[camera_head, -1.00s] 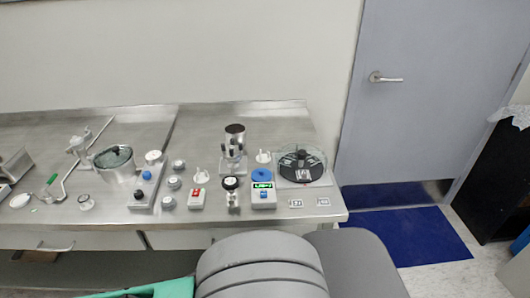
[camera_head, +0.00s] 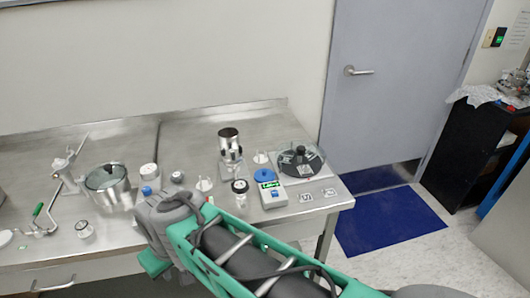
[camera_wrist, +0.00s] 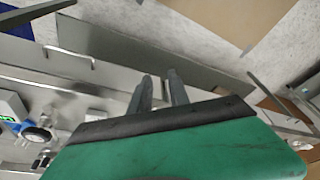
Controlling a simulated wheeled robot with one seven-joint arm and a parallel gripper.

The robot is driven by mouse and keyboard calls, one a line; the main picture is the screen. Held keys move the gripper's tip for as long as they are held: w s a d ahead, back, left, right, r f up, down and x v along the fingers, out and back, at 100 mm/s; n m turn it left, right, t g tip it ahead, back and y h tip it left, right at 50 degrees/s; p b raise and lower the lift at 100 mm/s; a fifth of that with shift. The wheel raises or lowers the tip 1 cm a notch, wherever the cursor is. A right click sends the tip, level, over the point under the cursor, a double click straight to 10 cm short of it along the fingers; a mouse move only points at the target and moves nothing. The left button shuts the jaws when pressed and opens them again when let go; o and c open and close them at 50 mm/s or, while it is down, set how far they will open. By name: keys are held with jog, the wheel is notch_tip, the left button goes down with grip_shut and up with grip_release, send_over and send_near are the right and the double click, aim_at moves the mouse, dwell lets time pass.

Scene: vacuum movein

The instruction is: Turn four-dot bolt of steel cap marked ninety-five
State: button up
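I cannot read a "ninety-five" marking or make out a four-dot bolt in either view, so I cannot tell which part is the named steel cap. Several small round capped pieces stand on the steel bench (camera_head: 185,130), among them one (camera_head: 149,170) at its middle and one (camera_head: 84,229) near the front left. My gripper (camera_wrist: 160,76) shows in the wrist view with its two fingers apart and nothing between them. It is in front of the bench's front edge, clear of the objects. In the head view my arm crosses the bench front and hides some pieces.
A lidded pot (camera_head: 107,197) stands left of centre. Two small cards (camera_head: 306,198) lie near the right edge. A blue mat (camera_head: 390,222) lies on the floor.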

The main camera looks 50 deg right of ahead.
jog(key=w+d+t, duration=0.2)
jog(key=w+d, duration=0.2)
jog(key=d, duration=0.2)
jog(key=w+d+r+t, duration=0.1)
jog(key=w+d+t, duration=0.1)
jog(key=d, duration=0.4)
jog(key=w+d+r+m+t+p, duration=0.1)
jog(key=w+d, duration=0.4)
jog(key=d, duration=0.1)
jog(key=shift+w+t+h, duration=0.3)
jog(key=shift+t, duration=0.1)
jog(key=d+r+m+t+h, duration=0.1)
jog(key=d+r+t, duration=0.1)
jog(key=d, duration=0.4)
jog(key=m+t+h, duration=0.2)
jog(key=h, duration=0.1)
send_near(234, 154)
jog(key=w, duration=0.1)
jog(key=p+x, duration=0.1)
jog(key=x, duration=0.6)
jog(key=shift+d+f+p, duration=0.2)
jog(key=shift+p, duration=0.1)
jog(key=shift+w+d+f, duration=0.15)
jog(key=shift+w+f, duration=0.05)
jog(key=shift+w, duration=0.25)
grip_shut()
